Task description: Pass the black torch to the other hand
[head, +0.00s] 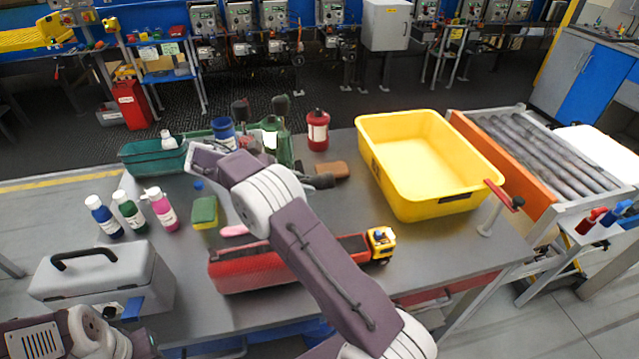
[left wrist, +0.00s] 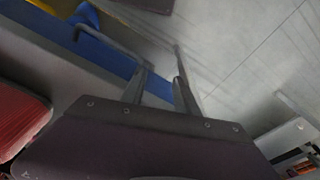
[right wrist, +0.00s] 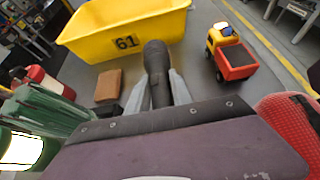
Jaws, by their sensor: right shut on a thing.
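The black torch (right wrist: 157,70) is between the fingers of my right gripper (right wrist: 160,88) in the right wrist view, its thick head pointing away from the gripper. In the head view the torch (head: 322,181) shows as a small dark shape past my right wrist, above the table. My right gripper is shut on it. My left gripper (left wrist: 162,75) shows in the left wrist view with a gap between its fingers and nothing in it. It hangs low at the table's front left, away from the torch. The head view shows only part of my left arm at the lower left.
A yellow bin (head: 425,165) stands at the back right, beside a roller conveyor (head: 545,150). A red case (head: 250,272) and a toy truck (head: 381,243) lie in front. A grey toolbox (head: 105,275), several bottles (head: 160,208) and a sponge (head: 205,212) are left.

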